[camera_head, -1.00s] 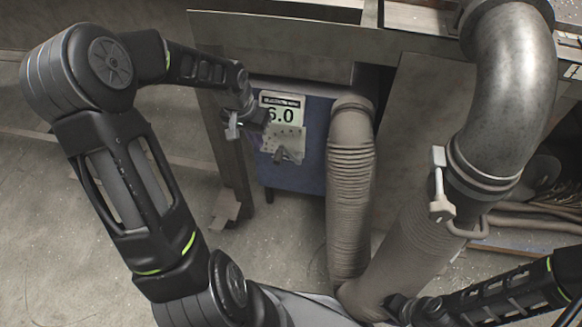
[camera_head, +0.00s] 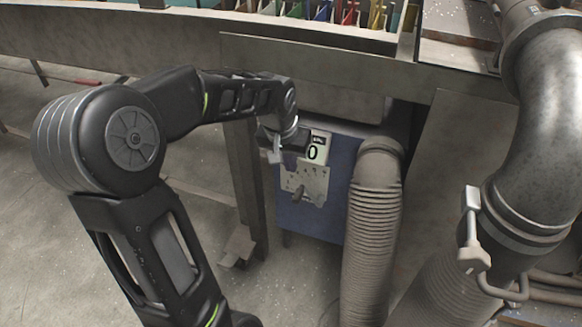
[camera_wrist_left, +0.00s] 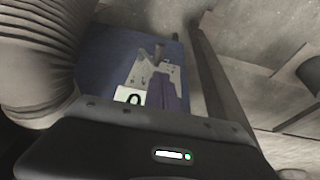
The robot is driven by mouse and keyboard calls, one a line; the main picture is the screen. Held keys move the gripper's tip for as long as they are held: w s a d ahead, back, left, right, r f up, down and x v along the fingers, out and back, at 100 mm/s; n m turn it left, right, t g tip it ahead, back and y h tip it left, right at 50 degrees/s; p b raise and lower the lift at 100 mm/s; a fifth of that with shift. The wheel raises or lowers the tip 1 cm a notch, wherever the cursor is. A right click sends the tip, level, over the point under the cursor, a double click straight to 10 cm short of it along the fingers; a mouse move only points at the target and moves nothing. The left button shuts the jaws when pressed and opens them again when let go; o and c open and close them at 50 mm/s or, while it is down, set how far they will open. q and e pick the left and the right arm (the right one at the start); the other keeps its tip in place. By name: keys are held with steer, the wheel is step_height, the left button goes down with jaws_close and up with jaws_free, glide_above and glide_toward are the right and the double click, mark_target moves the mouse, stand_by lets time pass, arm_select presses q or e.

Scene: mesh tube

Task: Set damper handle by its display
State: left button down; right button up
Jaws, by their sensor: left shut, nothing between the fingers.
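A blue box (camera_head: 340,172) stands under the bench and carries a white display (camera_head: 317,148). My left gripper covers the display's left part, so only a "0" and part of the label show. Below it is a pale metal plate (camera_head: 318,182) with a small grey lever (camera_head: 300,192), seemingly the damper handle. My left gripper (camera_head: 276,150) is shut and empty, above and left of the lever and apart from it. The left wrist view also shows the lever (camera_wrist_left: 158,52), the plate (camera_wrist_left: 146,74) and the display (camera_wrist_left: 132,97). My right gripper is out of view.
A ribbed hose (camera_head: 371,235) stands just right of the box. A large grey pipe (camera_head: 545,130) with a pale latch (camera_head: 472,230) is at far right. A bench (camera_head: 330,66) overhangs the box. Bare floor lies in front.

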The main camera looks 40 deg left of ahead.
mark_target(297, 194)
arm_select(q)
steer(key=b+x, duration=0.1)
steer(key=x, duration=0.2)
steer(key=b+x, duration=0.1)
steer(key=x, duration=0.3)
steer(key=b+x, duration=0.2)
steer(key=x, duration=0.2)
steer(key=shift+s+d+f, duration=0.15)
steer(key=shift+s+d, duration=0.1)
steer(key=shift+s, duration=0.15)
steer(key=shift+f, duration=0.5)
steer(key=shift+s+a+f, duration=0.2)
steer(key=shift+a+f, duration=0.2)
steer(key=shift+a, duration=0.15)
steer(key=shift+s+a+f, duration=0.2)
steer(key=shift+a+f, duration=0.2)
steer(key=shift+a, duration=0.15)
steer(key=shift+d+r, duration=0.1)
steer(key=shift+w+d+r, duration=0.25)
steer(key=shift+d+r, duration=0.05)
steer(key=shift+d, duration=0.3)
